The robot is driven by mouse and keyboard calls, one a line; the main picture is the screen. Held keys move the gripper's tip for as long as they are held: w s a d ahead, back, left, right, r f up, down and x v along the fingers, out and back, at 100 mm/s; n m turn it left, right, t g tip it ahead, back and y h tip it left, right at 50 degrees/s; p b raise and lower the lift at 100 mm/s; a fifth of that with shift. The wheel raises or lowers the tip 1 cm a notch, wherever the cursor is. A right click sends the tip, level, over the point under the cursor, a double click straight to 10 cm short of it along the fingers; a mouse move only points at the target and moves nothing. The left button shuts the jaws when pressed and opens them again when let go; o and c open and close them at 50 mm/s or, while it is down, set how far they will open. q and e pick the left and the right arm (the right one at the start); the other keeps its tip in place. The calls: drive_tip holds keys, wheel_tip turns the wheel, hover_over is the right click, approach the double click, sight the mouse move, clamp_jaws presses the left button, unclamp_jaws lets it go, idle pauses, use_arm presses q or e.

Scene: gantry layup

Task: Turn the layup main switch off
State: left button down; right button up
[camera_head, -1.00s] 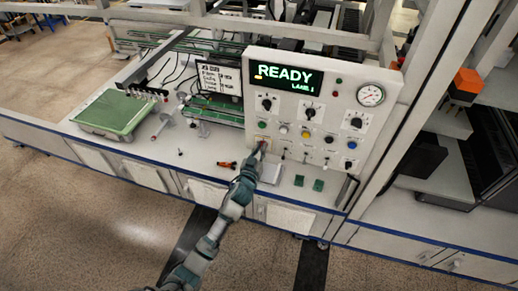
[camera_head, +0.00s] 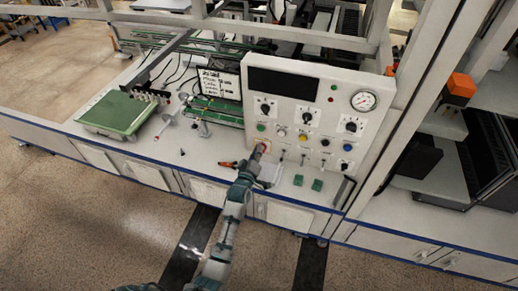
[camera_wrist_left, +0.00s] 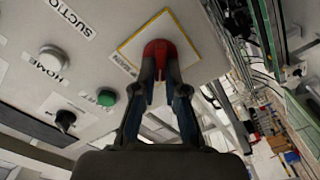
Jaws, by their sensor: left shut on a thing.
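The control panel (camera_head: 291,104) stands upright on the bench, and its display (camera_head: 283,83) is dark. The main switch is a red knob on a yellow-edged plate at the panel's lower left; it shows in the left wrist view (camera_wrist_left: 158,47). My left gripper (camera_wrist_left: 160,75) is shut on this red knob, with a finger on each side. In the head view my left gripper (camera_head: 258,155) covers most of the knob. The knob's exact turn angle is hard to read. My right gripper is not in view.
The panel also has several black knobs, coloured buttons including a green one (camera_wrist_left: 107,97), and a gauge (camera_head: 364,100). Red-orange pliers (camera_head: 228,164) and green blocks (camera_head: 298,180) lie on the bench near the panel. A green slab (camera_head: 113,112) lies at the left.

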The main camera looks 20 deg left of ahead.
use_arm(q)
drive_tip(key=n, duration=0.2)
drive_tip(key=n+p, duration=0.1)
drive_tip(key=n, duration=0.2)
drive_tip(key=f+n+p, duration=0.1)
drive_tip(key=n, duration=0.1)
drive_tip(key=shift+a+n, duration=0.15)
drive_tip(key=shift+n, duration=0.25)
drive_tip(key=shift+s+f, duration=0.1)
drive_tip(key=c, duration=1.2)
unclamp_jaws()
drive_tip(key=shift+a, duration=0.15)
